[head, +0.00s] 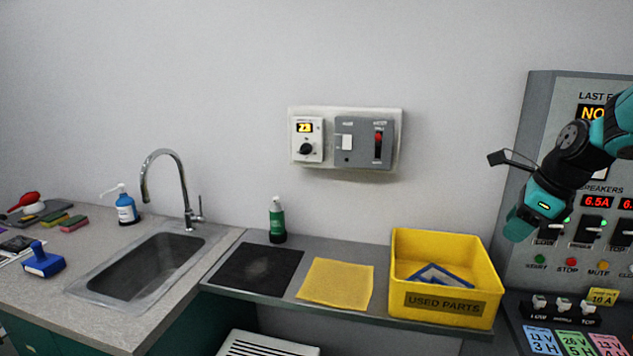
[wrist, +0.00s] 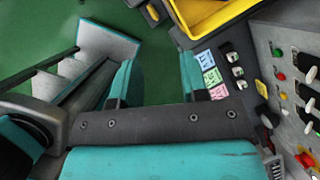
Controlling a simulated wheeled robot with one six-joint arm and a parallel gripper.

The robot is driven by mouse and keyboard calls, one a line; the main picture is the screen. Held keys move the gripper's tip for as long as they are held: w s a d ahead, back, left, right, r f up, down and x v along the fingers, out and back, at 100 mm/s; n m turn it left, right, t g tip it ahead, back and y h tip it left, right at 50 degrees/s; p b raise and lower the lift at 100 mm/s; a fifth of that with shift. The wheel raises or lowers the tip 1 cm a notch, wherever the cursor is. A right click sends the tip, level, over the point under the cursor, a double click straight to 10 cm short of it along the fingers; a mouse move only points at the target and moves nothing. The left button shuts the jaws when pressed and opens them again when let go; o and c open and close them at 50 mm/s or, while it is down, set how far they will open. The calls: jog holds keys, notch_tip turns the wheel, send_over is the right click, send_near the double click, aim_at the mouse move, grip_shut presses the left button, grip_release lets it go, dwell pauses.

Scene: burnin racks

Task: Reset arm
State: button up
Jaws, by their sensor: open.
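My gripper (wrist: 157,85) is open and empty in the wrist view, with its two teal fingers spread apart. Green floor shows between and beyond the fingers. In the head view my arm comes in from the right edge, in front of the grey control panel (head: 553,95). The teal end of my gripper (head: 520,222) points down there, to the upper right of the yellow used parts bin (head: 447,302). The finger gap is not clear in the head view.
A sink (head: 150,268) with a tap is on the left counter. A black mat (head: 257,268), a yellow cloth (head: 337,284) and a green bottle (head: 277,222) are on the middle shelf. Coloured cards (wrist: 209,75) and panel switches (wrist: 308,110) lie close to the right of my gripper.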

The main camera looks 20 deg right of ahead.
jog(key=s+a+r+n+g+y, duration=0.1)
jog(key=a+n+y, duration=0.1)
jog(key=a+n, duration=1.8)
jog(key=s+a+f+n+g+b, duration=0.1)
jog(key=s+a+n+g, duration=0.2)
jog(key=s+a+n, duration=1.2)
jog(key=shift+a+n+y, duration=0.3)
jog(key=shift+a+n, duration=0.2)
jog(key=shift+a, duration=0.5)
